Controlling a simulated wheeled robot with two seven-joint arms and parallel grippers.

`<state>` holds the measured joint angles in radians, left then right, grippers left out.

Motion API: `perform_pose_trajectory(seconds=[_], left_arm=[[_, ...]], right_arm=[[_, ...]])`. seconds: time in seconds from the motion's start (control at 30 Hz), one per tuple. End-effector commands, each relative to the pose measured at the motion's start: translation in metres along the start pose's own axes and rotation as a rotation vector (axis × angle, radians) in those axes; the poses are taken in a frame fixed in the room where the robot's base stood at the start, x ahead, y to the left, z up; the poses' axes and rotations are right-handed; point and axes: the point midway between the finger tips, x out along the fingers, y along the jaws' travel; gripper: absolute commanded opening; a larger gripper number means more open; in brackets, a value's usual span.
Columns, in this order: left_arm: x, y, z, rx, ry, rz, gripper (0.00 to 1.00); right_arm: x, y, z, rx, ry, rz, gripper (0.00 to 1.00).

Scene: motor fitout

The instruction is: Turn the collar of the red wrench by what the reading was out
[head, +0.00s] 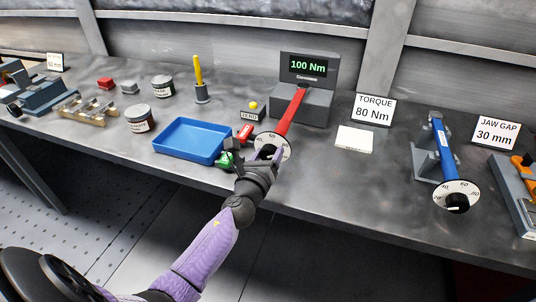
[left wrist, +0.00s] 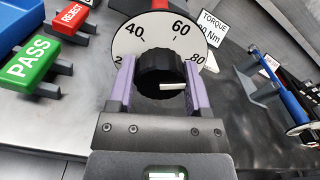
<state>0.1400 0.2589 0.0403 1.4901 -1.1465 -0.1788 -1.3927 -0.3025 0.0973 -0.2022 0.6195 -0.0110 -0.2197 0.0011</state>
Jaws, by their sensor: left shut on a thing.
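The red wrench (head: 292,110) sits with its far end in the grey tester (head: 318,100), whose display reads 100 Nm. At its near end is a white dial (left wrist: 128,42) with 40, 60 and 80 showing. The black collar (left wrist: 158,72) stands in front of the dial, and its white mark points right, toward the 80 side. My left gripper (left wrist: 160,82) is shut on the collar, one purple finger on each side. In the head view the left gripper (head: 267,156) hides most of the collar. My right gripper is not in view.
A card (head: 373,109) reads TORQUE 80 Nm. Left of the gripper are a blue tray (head: 190,156), a green PASS tag (left wrist: 30,60) and a red REJECT tag (left wrist: 73,16). A blue wrench (head: 443,145) with its own dial stands at right. A blank white pad (head: 354,139) lies between.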

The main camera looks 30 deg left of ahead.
Motion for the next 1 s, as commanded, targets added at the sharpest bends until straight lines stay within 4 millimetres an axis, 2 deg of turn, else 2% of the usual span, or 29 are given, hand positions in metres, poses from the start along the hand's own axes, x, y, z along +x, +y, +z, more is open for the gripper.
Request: perform_pose_trajectory(seconds=[0.27, 1.0], left_arm=[[-0.0002, 0.0005, -0.0009, -0.155, 0.001, 0.000, 0.04], [-0.0004, 0.0016, -0.0016, -0.810, 0.002, 0.003, 0.04]], right_arm=[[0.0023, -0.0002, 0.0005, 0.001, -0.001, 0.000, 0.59], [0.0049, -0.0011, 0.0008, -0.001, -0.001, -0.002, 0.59]])
